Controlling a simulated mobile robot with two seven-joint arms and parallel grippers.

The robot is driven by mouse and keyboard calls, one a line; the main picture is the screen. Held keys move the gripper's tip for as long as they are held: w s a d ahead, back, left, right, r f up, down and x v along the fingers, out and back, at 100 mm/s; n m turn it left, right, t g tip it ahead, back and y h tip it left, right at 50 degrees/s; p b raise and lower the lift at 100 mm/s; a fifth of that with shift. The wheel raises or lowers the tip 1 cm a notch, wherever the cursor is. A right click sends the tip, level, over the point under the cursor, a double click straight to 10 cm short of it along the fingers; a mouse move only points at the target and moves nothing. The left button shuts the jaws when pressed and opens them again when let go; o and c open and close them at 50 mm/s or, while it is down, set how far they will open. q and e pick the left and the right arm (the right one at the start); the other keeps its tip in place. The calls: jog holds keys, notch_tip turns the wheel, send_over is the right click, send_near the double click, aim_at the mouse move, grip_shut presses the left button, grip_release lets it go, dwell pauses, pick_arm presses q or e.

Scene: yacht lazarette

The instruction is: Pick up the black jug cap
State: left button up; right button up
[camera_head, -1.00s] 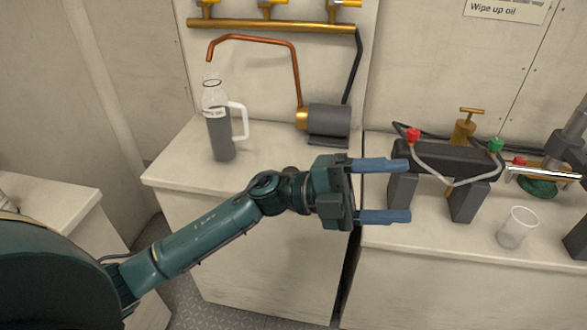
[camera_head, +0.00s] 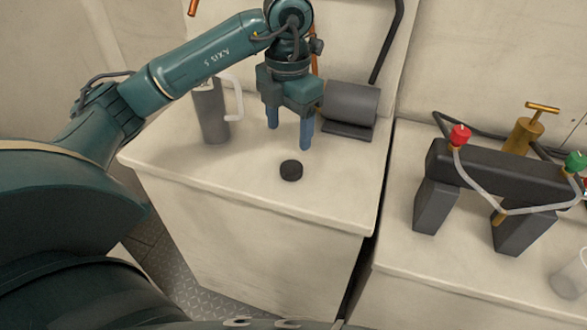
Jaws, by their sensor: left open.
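The black jug cap (camera_head: 291,170) is a small dark disc lying flat on the white counter top, near its front edge. My left gripper (camera_head: 289,134) points down above the counter, behind the cap in the picture. Its two blue fingers are apart with nothing between them, and they do not touch the cap. The jug (camera_head: 211,112), with dark contents and a white handle, stands to the left of the gripper, its top hidden by my left arm. My right gripper is not in view.
A dark cylindrical motor (camera_head: 350,105) stands right of the gripper. Farther right, across a gap, another counter (camera_head: 398,250) holds a black block frame (camera_head: 480,170) with red and green knobs and a clear cup (camera_head: 570,277). The counter around the cap is clear.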

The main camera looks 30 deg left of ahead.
aim_at(292, 167)
pick_arm(q)
notch_tip(292, 167, down, 3)
jog(key=shift+f, duration=0.1)
jog(key=f, duration=0.4)
jog(key=shift+s+d, duration=0.2)
jog(key=shift+d, duration=0.15)
jog(key=shift+f, duration=0.65)
jog(key=shift+c, duration=0.5)
jog(key=c, duration=0.9)
jog(key=shift+c, duration=0.2)
jog(key=shift+r, duration=0.1)
